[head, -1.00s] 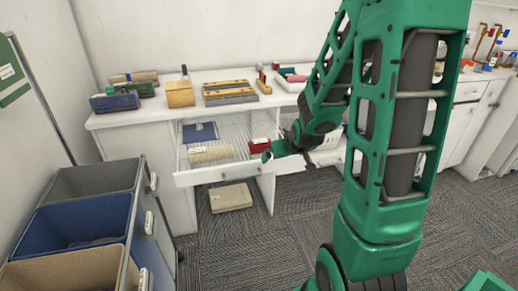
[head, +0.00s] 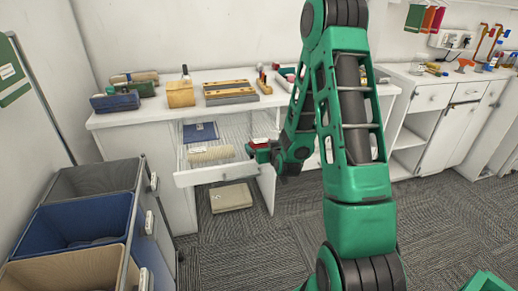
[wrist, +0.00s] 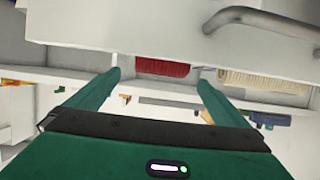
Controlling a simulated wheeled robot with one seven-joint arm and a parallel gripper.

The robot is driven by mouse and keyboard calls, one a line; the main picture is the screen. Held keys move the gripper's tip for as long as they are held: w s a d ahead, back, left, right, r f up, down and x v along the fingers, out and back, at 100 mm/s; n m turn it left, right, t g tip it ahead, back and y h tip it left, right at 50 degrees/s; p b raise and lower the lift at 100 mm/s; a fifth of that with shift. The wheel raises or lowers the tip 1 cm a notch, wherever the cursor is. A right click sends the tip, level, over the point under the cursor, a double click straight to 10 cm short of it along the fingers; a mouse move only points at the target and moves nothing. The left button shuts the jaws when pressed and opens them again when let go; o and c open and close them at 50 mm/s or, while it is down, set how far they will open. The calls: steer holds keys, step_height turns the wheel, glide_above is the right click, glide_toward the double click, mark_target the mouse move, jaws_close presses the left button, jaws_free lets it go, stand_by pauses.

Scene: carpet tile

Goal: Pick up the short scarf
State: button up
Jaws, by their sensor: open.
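A red ribbed bundle (wrist: 163,68), apparently the short scarf, lies in the open drawer (head: 212,174). It is shorter than the cream ribbed roll (wrist: 262,82) beside it, which also shows in the head view (head: 211,153). My gripper (wrist: 160,80) is open and empty, its two green fingers pointing toward the red bundle, which shows between the fingertips, apart from them. In the head view my gripper (head: 260,149) is at the drawer's right end and hides most of the red bundle.
A blue flat item (head: 200,131) lies further back in the drawer. The white counter (head: 150,113) above holds brushes and blocks. A metal handle (wrist: 255,18) is close in the wrist view. Bins (head: 85,222) stand at left; carpet (head: 240,260) is clear.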

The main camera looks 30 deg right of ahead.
mark_target(261, 142)
steer(key=shift+r+x, duration=0.15)
steer(key=shift+x, duration=1.4)
steer(key=shift+r+x, duration=0.1)
steer(key=shift+x, duration=1.4)
steer(key=c, duration=1.2)
